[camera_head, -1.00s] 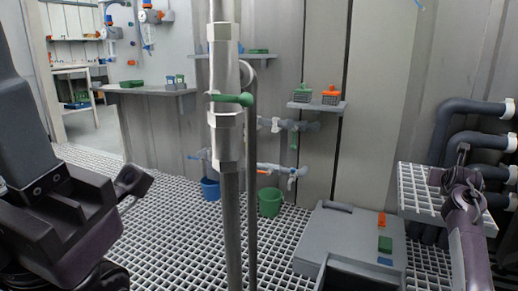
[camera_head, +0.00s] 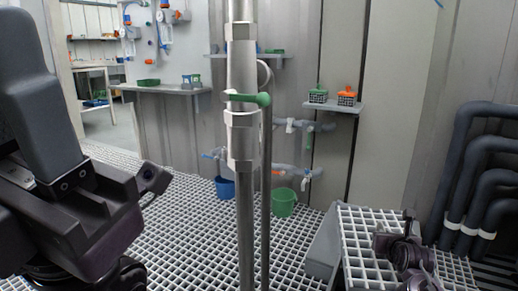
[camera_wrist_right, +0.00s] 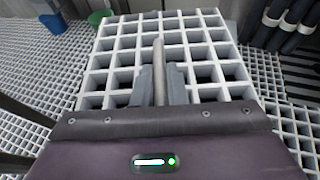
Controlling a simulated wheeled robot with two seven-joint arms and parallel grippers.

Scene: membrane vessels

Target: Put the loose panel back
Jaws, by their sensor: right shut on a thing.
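The loose panel (camera_head: 362,228) is a white square-mesh grating at the lower right of the head view. It is held up above the floor grating and tilted. It also fills the middle of the right wrist view (camera_wrist_right: 115,58). The floor under the panel is hidden.
A grey box (camera_head: 324,246) stands partly hidden behind the panel. Thick dark pipes (camera_head: 470,170) bend down at the right. A vertical steel pipe (camera_head: 247,200) with a green-handled valve (camera_head: 250,98) stands in front. Blue (camera_head: 225,188) and green (camera_head: 284,203) buckets stand by the wall.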

